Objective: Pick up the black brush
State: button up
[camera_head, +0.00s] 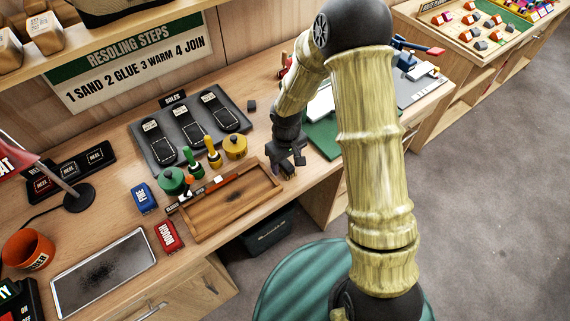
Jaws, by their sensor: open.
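My gripper (286,166) is dark, points down and is open. It hangs over the bench front, just right of the wooden tray (270,199). No thing that I can clearly name as a black brush shows. Something small and dark lies at or between the fingertips; I cannot tell whether it is a brush or part of the gripper. A green-handled tool (191,161) and a yellow-handled tool (213,152) stand upright near a green pot (172,181) and a yellow pot (235,146). My arm hides part of the bench's right side.
The bench holds a dark sole rack (185,104), a blue block (144,198), a red block (169,237), a metal tray (130,245), an orange mug (27,252) and a lamp (76,196). A green mat (322,138) lies right of my gripper. A green stool (290,285) stands in front.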

notch_tip(320, 180, down, 2)
jog(key=shift+f, duration=0.15)
jog(key=shift+c, duration=0.2)
jog(key=c, duration=1)
